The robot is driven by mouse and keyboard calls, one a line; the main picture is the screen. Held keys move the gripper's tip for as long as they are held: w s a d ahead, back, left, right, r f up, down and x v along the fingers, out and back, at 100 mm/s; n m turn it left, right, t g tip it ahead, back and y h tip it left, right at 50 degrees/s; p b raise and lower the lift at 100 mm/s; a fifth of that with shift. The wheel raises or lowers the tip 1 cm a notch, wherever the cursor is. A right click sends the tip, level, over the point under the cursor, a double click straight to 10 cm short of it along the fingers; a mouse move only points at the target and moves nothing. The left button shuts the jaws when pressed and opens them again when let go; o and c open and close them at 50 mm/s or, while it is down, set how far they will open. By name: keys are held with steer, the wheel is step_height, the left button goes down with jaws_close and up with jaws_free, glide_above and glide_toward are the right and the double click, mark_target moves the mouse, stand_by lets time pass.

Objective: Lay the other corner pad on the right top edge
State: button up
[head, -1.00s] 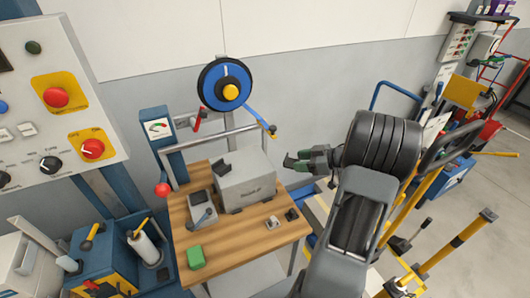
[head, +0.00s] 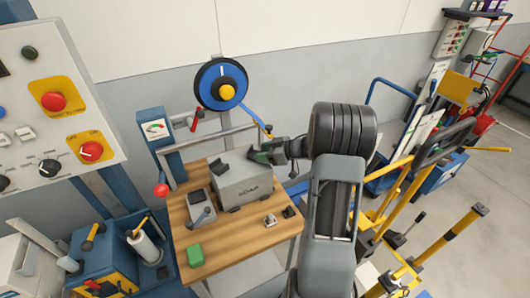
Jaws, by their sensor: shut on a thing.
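A grey box (head: 243,187) stands on the wooden table. A dark corner pad (head: 219,168) lies on its left top edge. My gripper (head: 262,152) is at the right top edge of the box, just above or touching it; I cannot tell which. It is shut on another dark corner pad (head: 257,157), which is small here and partly hidden by the fingers.
The wooden table (head: 228,238) also holds a grey device with a lever (head: 200,206), a green block (head: 195,254) and two small pieces (head: 270,221) at the front right. A metal frame with a blue reel (head: 221,84) stands behind. The table's front middle is clear.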

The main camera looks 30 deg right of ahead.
steer(key=shift+s+d+f, duration=0.1)
steer(key=shift+f, duration=0.1)
steer(key=shift+f, duration=0.1)
steer(key=o, duration=0.9)
